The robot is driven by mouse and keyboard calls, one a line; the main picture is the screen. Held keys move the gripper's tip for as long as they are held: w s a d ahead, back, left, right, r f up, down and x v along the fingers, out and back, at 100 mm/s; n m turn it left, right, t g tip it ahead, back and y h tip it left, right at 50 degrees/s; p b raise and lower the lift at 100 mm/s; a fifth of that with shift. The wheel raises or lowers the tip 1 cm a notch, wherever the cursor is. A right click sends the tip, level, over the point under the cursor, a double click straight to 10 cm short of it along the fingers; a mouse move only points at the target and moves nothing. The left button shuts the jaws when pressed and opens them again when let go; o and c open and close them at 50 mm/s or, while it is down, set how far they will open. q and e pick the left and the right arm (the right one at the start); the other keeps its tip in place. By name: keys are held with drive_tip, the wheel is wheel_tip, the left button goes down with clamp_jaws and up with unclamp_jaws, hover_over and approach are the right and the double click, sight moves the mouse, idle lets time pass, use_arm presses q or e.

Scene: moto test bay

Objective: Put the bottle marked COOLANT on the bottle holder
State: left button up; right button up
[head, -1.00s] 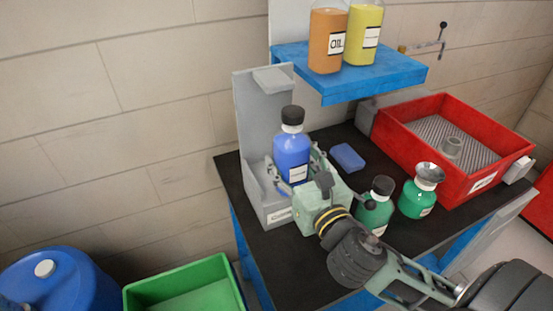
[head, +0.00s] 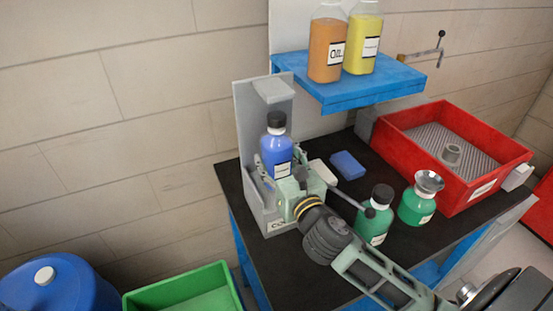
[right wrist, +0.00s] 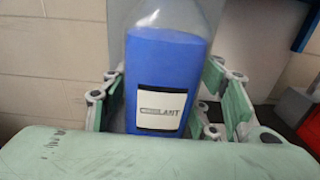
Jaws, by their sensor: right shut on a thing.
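The bottle marked COOLANT (head: 275,150) is blue with a black cap and stands upright at the grey bottle holder (head: 247,125). Its label reads clearly in the right wrist view (right wrist: 165,80). My right gripper (head: 279,178) is shut around the lower part of the bottle, with a finger on each side in the right wrist view (right wrist: 168,95). The bottle's base is hidden behind the gripper, so I cannot tell whether it rests on the holder's floor. My left gripper is not in view.
A blue block (head: 348,165) and a red tray (head: 400,150) are on the black bench. Orange and yellow bottles (head: 327,50) (head: 362,45) stand on the blue shelf (head: 345,94) above.

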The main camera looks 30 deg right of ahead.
drive_tip(key=o, duration=1.5)
drive_tip(key=shift+f, duration=0.1)
drive_tip(key=shift+s, duration=0.1)
drive_tip(key=s+a+b, duration=0.1)
drive_tip(key=s, duration=1.1)
drive_tip(key=shift+w, duration=0.1)
